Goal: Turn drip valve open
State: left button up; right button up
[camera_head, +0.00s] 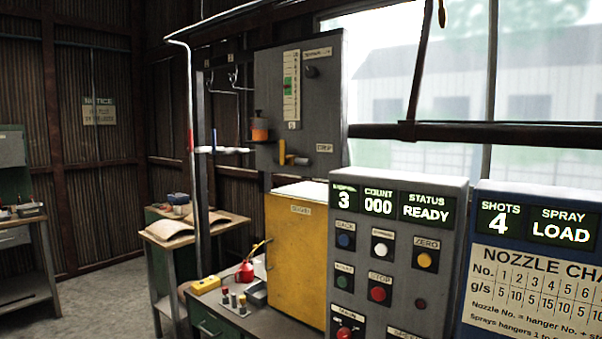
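A small yellow-orange valve-like fitting (290,158) sticks out low on the grey upright panel (283,80). A small label (325,148) beside it seems to read "DRIP", but the print is too small to be sure. I cannot tell from here whether this valve is open or shut. An orange, dark-topped bottle (260,128) is mounted to its left. A dark knob (311,71) sits higher on the panel, right of a gauge strip with a green band (291,85). Neither of my grippers is in view.
A yellow cabinet (297,250) stands below the panel. A grey control box (395,265) reading READY and a blue spray box (530,265) fill the right foreground. A bench (205,318) holds a red oil can (245,272). Open floor (105,300) lies left.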

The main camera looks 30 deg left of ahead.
aim_at(282, 142)
jog(key=u, duration=1.05)
jog(key=i+j+z, duration=0.2)
jog(key=z, duration=0.3)
jog(key=i+j+z, duration=0.1)
jog(key=j+z, duration=0.35)
